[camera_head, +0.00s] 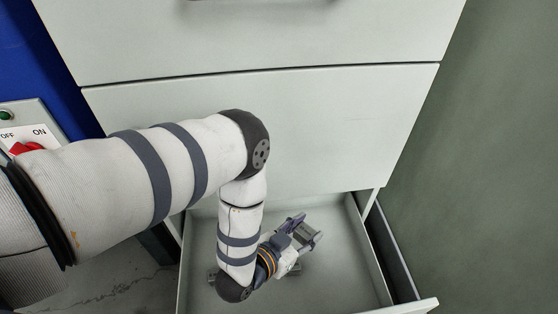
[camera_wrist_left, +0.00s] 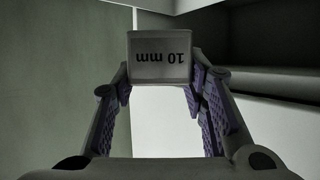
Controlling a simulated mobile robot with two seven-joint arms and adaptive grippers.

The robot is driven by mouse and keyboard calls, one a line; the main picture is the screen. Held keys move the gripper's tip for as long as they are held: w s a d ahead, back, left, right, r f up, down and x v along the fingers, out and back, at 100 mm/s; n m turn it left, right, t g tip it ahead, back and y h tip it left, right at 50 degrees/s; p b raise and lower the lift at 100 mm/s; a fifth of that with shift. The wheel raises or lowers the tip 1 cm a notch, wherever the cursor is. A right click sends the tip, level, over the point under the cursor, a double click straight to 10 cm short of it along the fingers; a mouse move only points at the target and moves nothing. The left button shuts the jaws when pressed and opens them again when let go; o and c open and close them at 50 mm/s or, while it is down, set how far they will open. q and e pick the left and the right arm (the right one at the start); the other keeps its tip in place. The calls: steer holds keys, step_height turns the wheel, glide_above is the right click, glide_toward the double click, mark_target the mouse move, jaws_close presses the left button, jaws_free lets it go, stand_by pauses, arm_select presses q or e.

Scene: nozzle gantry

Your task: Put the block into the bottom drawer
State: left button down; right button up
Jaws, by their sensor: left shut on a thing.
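The bottom drawer (camera_head: 345,270) is pulled open at the foot of the cabinet and looks empty apart from my arm. My left gripper (camera_head: 306,234) reaches down over the drawer's interior, within its outline. In the left wrist view, my left gripper (camera_wrist_left: 160,82) is shut on the block (camera_wrist_left: 160,60), a pale grey box with "10 mm" printed upside down. The block sits between the two purple-padded fingers. How high it is above the drawer floor is hard to tell. In the head view the block is mostly hidden by the fingers. My right gripper is not in view.
Closed drawer fronts (camera_head: 330,130) rise above the open drawer. A panel with a red ON/OFF switch (camera_head: 26,147) stands at the left beside a blue surface. A plain grey-green area (camera_head: 490,150) lies at the right. The drawer's right half is clear.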

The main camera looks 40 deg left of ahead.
arm_select(q)
steer(key=s+f+m+h, duration=0.3)
steer(key=s+f+h, duration=0.1)
steer(key=s+f, duration=0.1)
steer(key=b, duration=0.8)
glide_above(334, 264)
steer(key=shift+g, duration=0.4)
step_height(334, 264, down, 10)
steer(key=shift+s+a+r, duration=0.1)
steer(key=shift+a+r, duration=0.05)
steer(key=shift+r, duration=0.1)
steer(key=f+b, duration=0.1)
steer(key=f, duration=0.1)
steer(key=f+b, duration=0.1)
steer(key=shift+w+f+b, duration=0.25)
steer(key=shift+f+b, duration=0.05)
steer(key=shift+b, duration=0.05)
steer(key=shift+r, duration=0.2)
steer(key=shift+f, duration=0.1)
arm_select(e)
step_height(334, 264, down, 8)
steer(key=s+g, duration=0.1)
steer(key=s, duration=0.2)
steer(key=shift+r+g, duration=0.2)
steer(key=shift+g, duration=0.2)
